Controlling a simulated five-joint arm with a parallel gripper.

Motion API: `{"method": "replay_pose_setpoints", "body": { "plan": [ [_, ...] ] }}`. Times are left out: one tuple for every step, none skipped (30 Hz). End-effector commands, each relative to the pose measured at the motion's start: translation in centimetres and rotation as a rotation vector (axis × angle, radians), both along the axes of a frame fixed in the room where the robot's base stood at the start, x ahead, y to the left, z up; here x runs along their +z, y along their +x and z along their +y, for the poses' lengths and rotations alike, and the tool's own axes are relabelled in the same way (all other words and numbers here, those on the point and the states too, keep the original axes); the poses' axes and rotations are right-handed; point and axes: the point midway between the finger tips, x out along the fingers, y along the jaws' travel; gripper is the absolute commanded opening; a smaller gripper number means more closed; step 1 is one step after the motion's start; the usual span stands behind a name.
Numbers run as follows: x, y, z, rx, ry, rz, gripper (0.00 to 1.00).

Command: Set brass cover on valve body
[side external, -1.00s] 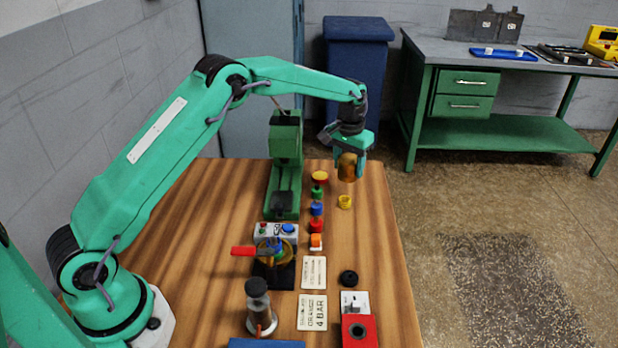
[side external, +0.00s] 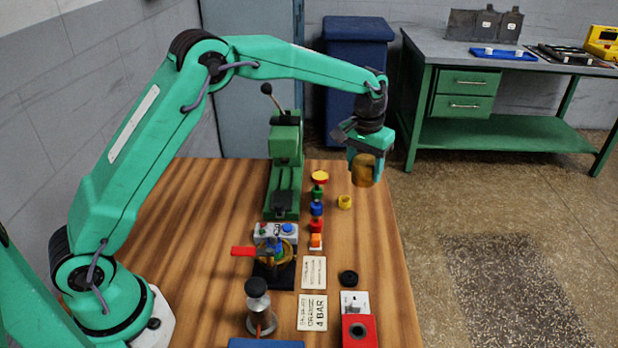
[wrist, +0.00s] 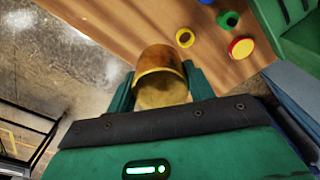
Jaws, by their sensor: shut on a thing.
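My gripper (side external: 365,160) is shut on the brass cover (side external: 367,173), a brass-coloured cup shape. It holds the cover in the air over the far right part of the wooden table. In the wrist view the cover (wrist: 160,72) sits between the two green fingers. What looks like the valve body (side external: 273,258) stands on a black base near the table's middle. It has a brass ring, a blue part on top and a red handle (side external: 243,251) pointing left. The cover is well apart from it.
A green press (side external: 285,150) stands at the back. Several coloured pieces (side external: 316,209) form a row right of it, beside a yellow ring (side external: 345,202). A dark-knobbed metal tool (side external: 260,305), cards (side external: 313,272), a black ring (side external: 348,278) and a red-and-white box (side external: 359,329) occupy the front.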

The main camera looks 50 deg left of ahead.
Motion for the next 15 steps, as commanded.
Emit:
{"method": "replay_pose_setpoints", "body": {
  "plan": [
    [0.05, 0.03, 0.0, 0.0, 0.0, -0.001, 0.24],
    [0.05, 0.04, 0.02, 0.0, 0.0, -0.001, 0.24],
    [0.05, 0.04, 0.02, 0.0, 0.0, -0.001, 0.24],
    [0.05, 0.04, 0.02, 0.0, 0.0, -0.001, 0.24],
    [0.05, 0.03, 0.03, 0.0, 0.0, -0.001, 0.24],
    [0.05, 0.04, 0.03, 0.0, 0.0, -0.001, 0.24],
    [0.05, 0.04, 0.03, 0.0, 0.0, -0.001, 0.24],
    [0.05, 0.04, 0.03, 0.0, 0.0, -0.001, 0.24],
    [0.05, 0.04, 0.03, 0.0, 0.0, -0.001, 0.24],
    [0.05, 0.03, 0.03, 0.0, 0.0, -0.001, 0.24],
    [0.06, 0.01, 0.03, 0.0, 0.0, -0.001, 0.24],
    [0.08, -0.03, 0.04, 0.0, 0.0, -0.001, 0.24],
    [0.1, -0.09, 0.04, 0.0, 0.0, -0.001, 0.24],
    [0.12, -0.17, 0.05, 0.0, 0.0, -0.001, 0.24],
    [0.18, -0.31, 0.05, 0.0, 0.0, -0.001, 0.24]
  ]
}}
